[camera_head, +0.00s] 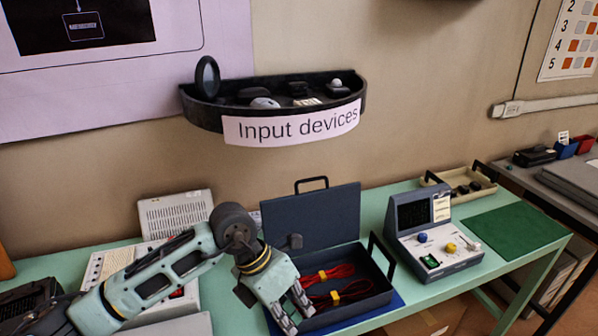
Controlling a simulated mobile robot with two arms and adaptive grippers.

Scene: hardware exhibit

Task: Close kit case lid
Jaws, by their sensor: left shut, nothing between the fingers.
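The kit case (377,285) is a dark grey box on the green table, with a blue mat under it. Its lid (335,215) stands open and upright at the back, with a black handle on its top edge. Red cables with yellow ties (330,283) lie inside the case. My left gripper (293,312) is shut and empty at the case's front left side, pointing down. It hides the case's left part; I cannot tell whether it touches the case. My right gripper is not in view.
A grey console with a screen and knobs (436,240) stands close right of the case. A green mat (514,231) and a beige tray (486,188) lie further right. A wall shelf labelled "Input devices" (290,127) hangs above the lid.

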